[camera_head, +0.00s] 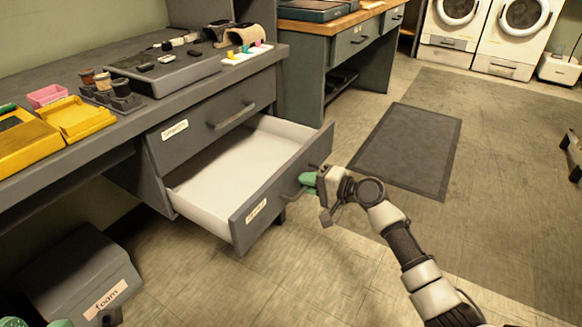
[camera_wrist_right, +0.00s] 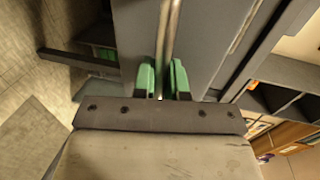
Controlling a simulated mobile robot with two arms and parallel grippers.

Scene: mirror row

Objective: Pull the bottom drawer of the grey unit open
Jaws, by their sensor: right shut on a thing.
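The grey unit's bottom drawer (camera_head: 290,187) stands well out from the unit, and its pale inside (camera_head: 235,165) shows empty. My right gripper (camera_head: 307,181) is at the drawer's front, shut on the bar handle (camera_head: 288,196). In the right wrist view the green fingers (camera_wrist_right: 163,80) sit on either side of the metal handle bar (camera_wrist_right: 168,35). The upper drawer (camera_head: 215,118) is shut. Two green tips of my left gripper (camera_head: 38,323) show apart at the bottom left edge; the rest is cut off.
A grey box labelled foam (camera_head: 80,275) is on the floor left of the drawer. The worktop (camera_head: 185,85) holds a yellow case (camera_head: 75,117) and small items. A dark mat (camera_head: 408,145) lies beyond my right gripper. Floor in front of the drawer is clear.

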